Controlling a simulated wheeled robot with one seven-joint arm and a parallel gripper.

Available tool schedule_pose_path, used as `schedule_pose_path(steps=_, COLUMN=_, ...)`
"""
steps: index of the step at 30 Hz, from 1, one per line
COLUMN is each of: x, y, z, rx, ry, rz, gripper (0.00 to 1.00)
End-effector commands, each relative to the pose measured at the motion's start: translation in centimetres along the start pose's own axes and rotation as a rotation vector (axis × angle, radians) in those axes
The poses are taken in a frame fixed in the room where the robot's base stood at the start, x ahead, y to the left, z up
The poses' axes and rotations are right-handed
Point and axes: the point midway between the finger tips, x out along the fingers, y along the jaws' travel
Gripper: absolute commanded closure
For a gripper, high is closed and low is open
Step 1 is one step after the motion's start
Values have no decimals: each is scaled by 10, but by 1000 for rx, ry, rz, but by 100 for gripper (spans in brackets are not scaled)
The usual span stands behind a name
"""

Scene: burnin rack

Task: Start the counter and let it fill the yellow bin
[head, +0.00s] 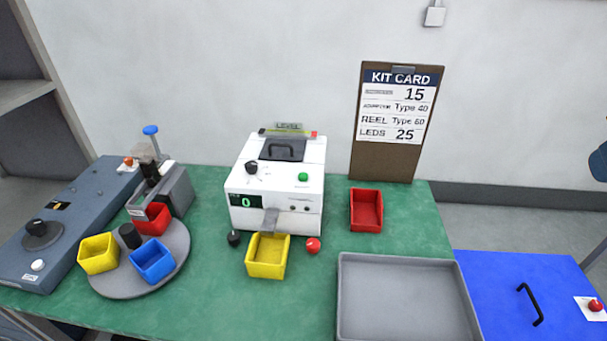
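The counter (262,182) is a white box on the green bench, with a black-handled lid, a black knob (252,167), a green button (303,177) and a small display (246,201) that reads 0. A grey chute (270,219) slopes from its front. A yellow bin (267,269) stands under the chute's end and looks empty. A second yellow bin (98,262) sits on a round grey turntable at left. My gripper is not in view; a dark blue shape shows at the right edge.
A red ball-shaped knob (313,245) and a black one (234,238) flank the yellow bin. A red bin (366,226) and grey tray (345,283) are to the right. The turntable (125,287) also holds red and blue bins. A kit card (398,104) reads LEDS 25.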

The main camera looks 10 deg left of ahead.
Motion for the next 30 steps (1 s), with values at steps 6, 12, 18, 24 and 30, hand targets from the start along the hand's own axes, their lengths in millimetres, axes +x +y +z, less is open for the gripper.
schedule_pose_path(steps=6, x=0, y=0, z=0, rx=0, ry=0, rz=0, gripper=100)
schedule_pose_path(steps=12, x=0, y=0, z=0, rx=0, ry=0, rz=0, gripper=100)
schedule_pose_path(steps=18, x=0, y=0, z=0, rx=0, ry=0, rz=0, gripper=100)
schedule_pose_path(steps=24, x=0, y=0, z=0, rx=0, ry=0, rz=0, gripper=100)
schedule_pose_path(steps=30, x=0, y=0, z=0, rx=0, ry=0, rz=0, gripper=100)
